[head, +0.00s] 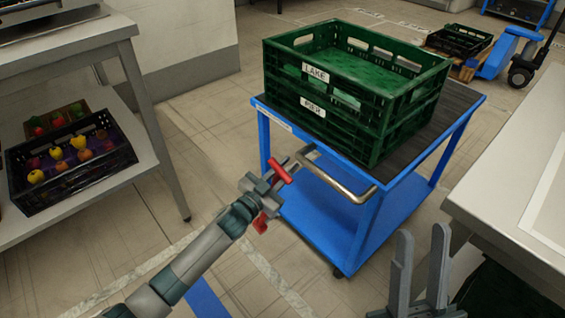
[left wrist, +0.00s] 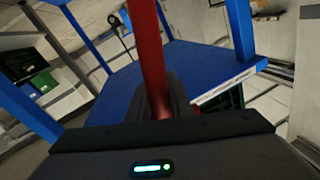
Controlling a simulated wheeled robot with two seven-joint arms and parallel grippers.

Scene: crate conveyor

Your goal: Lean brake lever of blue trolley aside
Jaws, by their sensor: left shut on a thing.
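The blue trolley (head: 345,215) stands in the middle of the head view, with a metal push handle at its near end. Its red brake lever (head: 281,169) shows on both sides of my left gripper (head: 266,188), at the trolley's near left corner. The lever slants a little in the head view. My left gripper is shut on it. In the left wrist view the red lever (left wrist: 148,50) runs up from between the dark fingers, which hide part of it. My right gripper (head: 420,268) is open and empty at the lower right, apart from the trolley.
Two stacked green crates (head: 340,90), labelled LAKE and PIER, sit on the trolley's top. A shelf table (head: 75,35) with a black fruit crate (head: 68,185) stands at left. A pale table (head: 520,180) is at right. A blue pallet truck (head: 500,55) is behind.

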